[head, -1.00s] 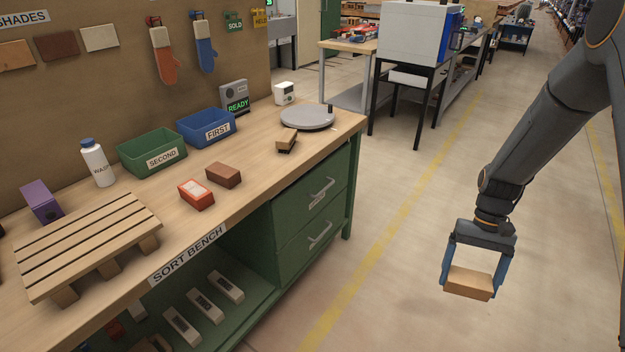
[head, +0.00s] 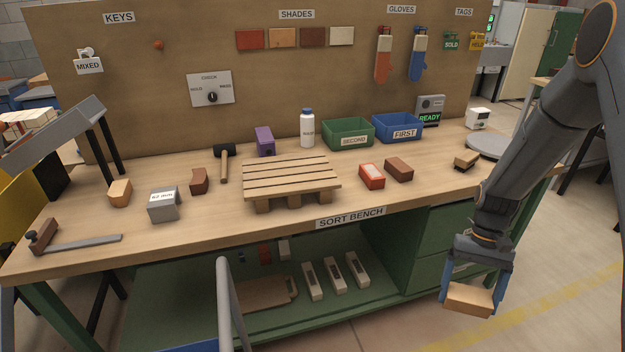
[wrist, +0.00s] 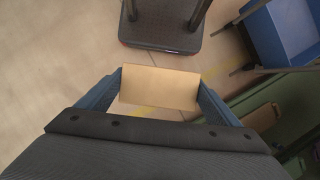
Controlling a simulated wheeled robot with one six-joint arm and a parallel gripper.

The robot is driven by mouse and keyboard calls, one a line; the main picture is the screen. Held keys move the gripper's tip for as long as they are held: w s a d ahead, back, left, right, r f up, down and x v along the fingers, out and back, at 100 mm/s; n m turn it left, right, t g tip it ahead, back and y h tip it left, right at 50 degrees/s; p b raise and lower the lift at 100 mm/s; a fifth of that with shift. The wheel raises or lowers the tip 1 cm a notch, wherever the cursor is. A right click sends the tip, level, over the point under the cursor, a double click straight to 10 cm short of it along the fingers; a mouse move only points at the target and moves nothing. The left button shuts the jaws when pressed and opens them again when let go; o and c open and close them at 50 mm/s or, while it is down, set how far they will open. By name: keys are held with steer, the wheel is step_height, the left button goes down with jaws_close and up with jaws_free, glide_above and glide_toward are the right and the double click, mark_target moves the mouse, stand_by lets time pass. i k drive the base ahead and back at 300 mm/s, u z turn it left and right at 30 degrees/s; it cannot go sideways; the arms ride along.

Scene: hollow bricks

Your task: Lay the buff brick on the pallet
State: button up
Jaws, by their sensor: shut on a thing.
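My gripper (head: 470,300) is shut on the buff brick (head: 469,299), a plain tan block held level in front of the bench's right part, below the top. In the wrist view the buff brick (wrist: 160,88) spans between the two blue fingers. The wooden pallet (head: 290,178) lies on the middle of the sort bench, to the left of and above my gripper in the head view. Its slatted top is bare.
A red brick with a pale top (head: 371,176) and a brown brick (head: 398,169) lie right of the pallet. A grey metal tube (head: 228,300) rises before the bench.

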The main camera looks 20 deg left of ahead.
mark_target(268, 173)
steer(key=u, duration=1.15)
